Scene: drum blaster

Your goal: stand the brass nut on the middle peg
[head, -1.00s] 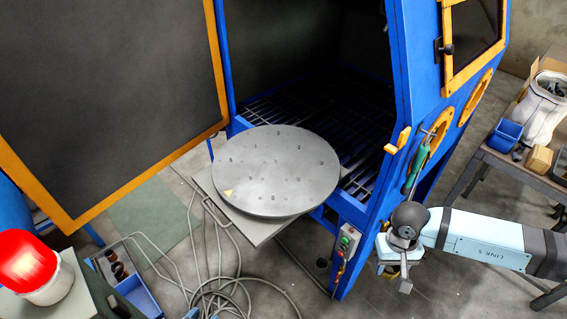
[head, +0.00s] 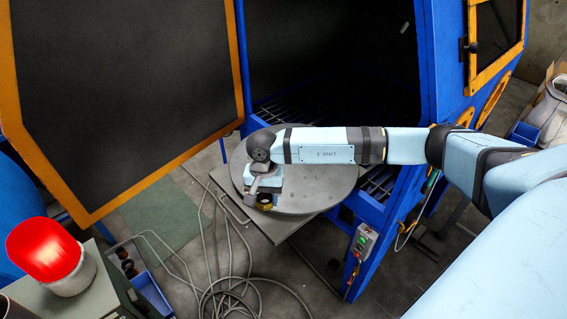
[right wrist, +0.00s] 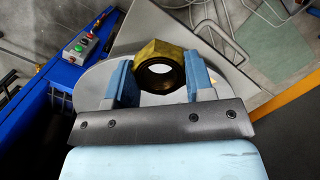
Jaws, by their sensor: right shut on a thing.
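The brass nut (right wrist: 158,68) is a gold ring with a dark threaded bore, held between the two blue fingers of my right gripper (right wrist: 161,84) in the right wrist view. In the head view my right gripper (head: 263,200) is at the front left part of the round grey turntable (head: 320,195), with the nut (head: 265,203) at its tip. I cannot tell whether the nut touches the turntable. The pegs on the turntable are hidden by my arm or too small to make out. My left gripper is not in view.
The blue blast cabinet (head: 437,90) stands open behind the turntable, its dark door (head: 120,100) swung out to the left. A control box (head: 363,240) is on its front post. Hoses (head: 235,290) lie on the floor.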

